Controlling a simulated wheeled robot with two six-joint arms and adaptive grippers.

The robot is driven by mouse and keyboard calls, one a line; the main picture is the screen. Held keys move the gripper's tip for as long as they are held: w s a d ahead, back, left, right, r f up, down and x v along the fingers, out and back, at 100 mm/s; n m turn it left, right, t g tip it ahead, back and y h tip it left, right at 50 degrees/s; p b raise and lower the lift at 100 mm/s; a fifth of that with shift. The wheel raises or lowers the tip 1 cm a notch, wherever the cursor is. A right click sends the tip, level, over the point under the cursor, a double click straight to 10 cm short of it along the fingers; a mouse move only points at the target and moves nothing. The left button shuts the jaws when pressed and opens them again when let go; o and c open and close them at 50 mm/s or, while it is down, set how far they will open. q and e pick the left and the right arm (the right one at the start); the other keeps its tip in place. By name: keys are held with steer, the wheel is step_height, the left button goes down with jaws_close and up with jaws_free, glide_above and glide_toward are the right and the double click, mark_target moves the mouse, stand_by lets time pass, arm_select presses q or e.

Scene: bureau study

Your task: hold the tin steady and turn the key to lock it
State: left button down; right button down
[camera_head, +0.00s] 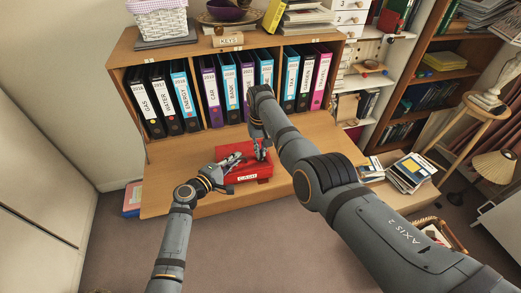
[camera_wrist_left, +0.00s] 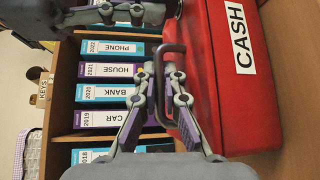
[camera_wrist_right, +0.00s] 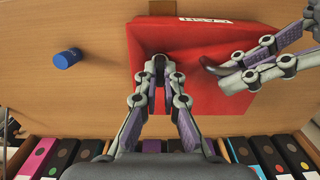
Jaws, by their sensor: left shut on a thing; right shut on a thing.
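The red cash tin (camera_head: 252,171) lies on the wooden desk flap with its CASH label facing the front. It also shows in the left wrist view (camera_wrist_left: 240,100) and the right wrist view (camera_wrist_right: 200,42). My left gripper (camera_head: 228,166) is at the tin's left side, shut on its dark handle (camera_wrist_left: 171,50).
A blue cylinder (camera_wrist_right: 66,58) stands on the desk beside the tin. A row of ring binders (camera_head: 207,95) fills the shelf right behind. The desk flap (camera_head: 165,190) is bare to the left. Papers and books (camera_head: 410,172) are stacked at the right.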

stand_by(0.4)
steer(key=m, duration=0.3)
steer(key=shift+m, duration=0.3)
